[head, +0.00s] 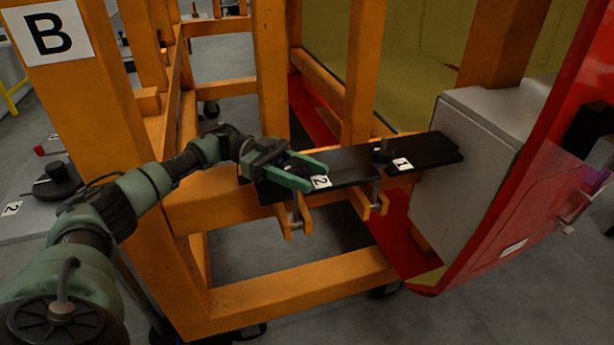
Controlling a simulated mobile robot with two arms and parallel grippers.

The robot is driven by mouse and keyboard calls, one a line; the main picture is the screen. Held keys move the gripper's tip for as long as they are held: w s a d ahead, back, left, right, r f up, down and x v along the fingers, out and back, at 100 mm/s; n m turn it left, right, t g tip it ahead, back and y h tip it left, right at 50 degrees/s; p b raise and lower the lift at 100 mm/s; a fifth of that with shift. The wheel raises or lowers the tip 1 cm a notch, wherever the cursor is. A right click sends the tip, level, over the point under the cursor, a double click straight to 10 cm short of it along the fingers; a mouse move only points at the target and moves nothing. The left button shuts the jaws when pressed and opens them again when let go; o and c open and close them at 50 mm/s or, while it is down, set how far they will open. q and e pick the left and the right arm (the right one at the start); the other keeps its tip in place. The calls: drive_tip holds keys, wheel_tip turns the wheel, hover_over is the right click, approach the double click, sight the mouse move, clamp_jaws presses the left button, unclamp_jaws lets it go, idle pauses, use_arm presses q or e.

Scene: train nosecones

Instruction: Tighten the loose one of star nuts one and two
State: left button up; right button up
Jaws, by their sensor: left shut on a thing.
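A black plate (435,153) lies across the orange frame, with label 2 (321,182) and label 1 (402,164) on it. Star nut one (381,153) is a small dark knob on the plate left of label 1, with nothing touching it. My left gripper (312,176) reaches in from the left, low over the plate beside label 2. Its green fingers are shut around star nut two, which is mostly hidden between them. Whether either nut is loose cannot be told. My right gripper is out of view.
Orange posts (272,70) rise close behind the plate. A grey box (475,165) and a red nosecone panel (535,210) stand to the right. Orange clamp pieces (372,203) hang below the plate. A side table (35,222) with a dark round part is at left.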

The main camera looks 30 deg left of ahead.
use_arm(q)
drive_tip(key=shift+r, duration=0.1)
idle(0.3)
drive_tip(key=o, duration=1.4)
drive_tip(key=shift+d, duration=0.1)
drive_tip(key=shift+c, duration=0.2)
drive_tip(key=a+b, duration=0.2)
drive_tip(key=a, duration=0.4)
drive_tip(key=shift+w+a, duration=0.15)
drive_tip(key=shift+a, duration=0.75)
